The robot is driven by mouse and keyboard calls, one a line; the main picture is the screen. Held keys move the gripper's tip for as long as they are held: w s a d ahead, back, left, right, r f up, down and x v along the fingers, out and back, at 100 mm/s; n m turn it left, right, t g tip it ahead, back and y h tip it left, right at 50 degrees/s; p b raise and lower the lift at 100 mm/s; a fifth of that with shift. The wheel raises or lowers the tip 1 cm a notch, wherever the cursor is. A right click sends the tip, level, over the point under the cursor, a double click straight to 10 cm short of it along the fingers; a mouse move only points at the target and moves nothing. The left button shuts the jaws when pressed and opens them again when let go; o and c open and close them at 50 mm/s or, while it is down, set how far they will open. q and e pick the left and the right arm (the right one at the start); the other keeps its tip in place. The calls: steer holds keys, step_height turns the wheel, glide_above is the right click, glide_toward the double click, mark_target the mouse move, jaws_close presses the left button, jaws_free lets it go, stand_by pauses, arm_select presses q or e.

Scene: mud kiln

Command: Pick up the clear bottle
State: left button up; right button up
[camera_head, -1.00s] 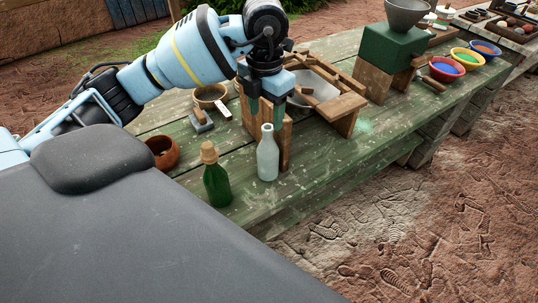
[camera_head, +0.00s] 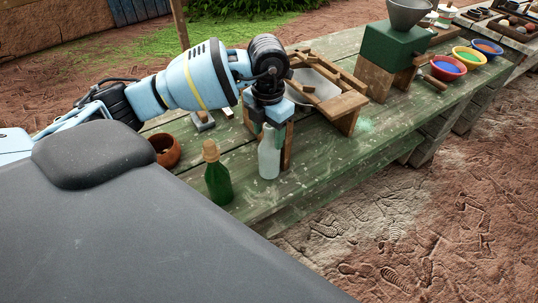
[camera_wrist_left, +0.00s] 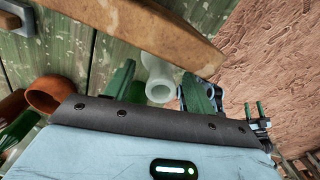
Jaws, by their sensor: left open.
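The clear bottle (camera_head: 269,158), pale and whitish, stands upright on the green wooden table (camera_head: 300,190). My left gripper (camera_head: 270,125) is above it, pointing down, fingers around the height of its neck. In the left wrist view the bottle's open mouth (camera_wrist_left: 160,90) lies between the two green fingers of my left gripper (camera_wrist_left: 158,88). The gripper is open, with a visible gap to the right finger; contact at the left finger is unclear. My right gripper is not in view.
A green bottle with a cork-coloured top (camera_head: 216,178) stands left of the clear bottle. A brown bowl (camera_head: 166,151) is farther left. A wooden frame (camera_head: 335,95) stands close behind the gripper. The table's front edge is near, with bare ground beyond.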

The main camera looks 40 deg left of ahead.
arm_select(q)
jaws_close()
steer(key=shift+r, duration=0.1)
stand_by(0.4)
